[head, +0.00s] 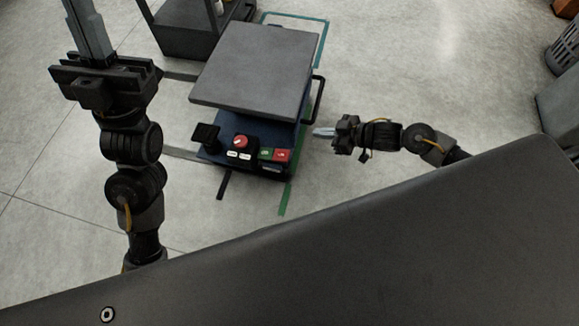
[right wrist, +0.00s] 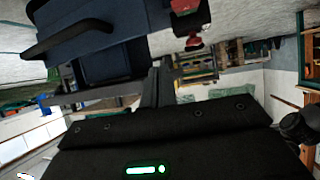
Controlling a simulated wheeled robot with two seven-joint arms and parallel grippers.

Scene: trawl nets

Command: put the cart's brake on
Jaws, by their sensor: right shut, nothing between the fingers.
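The cart has a grey top plate (head: 254,70) over a dark blue base (head: 225,156). Its near end carries a red round knob (head: 240,142), a black block (head: 206,135), a green pad (head: 265,154) and a red pad (head: 282,156), with small labels I cannot read. A black bar handle (head: 318,100) is on its right side. My right gripper (head: 322,132) is shut and empty, just right of the cart, pointing at it and apart from it. The right wrist view shows the blue cart body (right wrist: 90,42) tilted. My left gripper (head: 88,28) looks shut and empty, left of the cart.
A second dark cart (head: 185,42) stands behind. Green and dark floor lines (head: 286,198) run around the cart. A grey basket (head: 563,47) is far right. A large dark surface fills the lower right.

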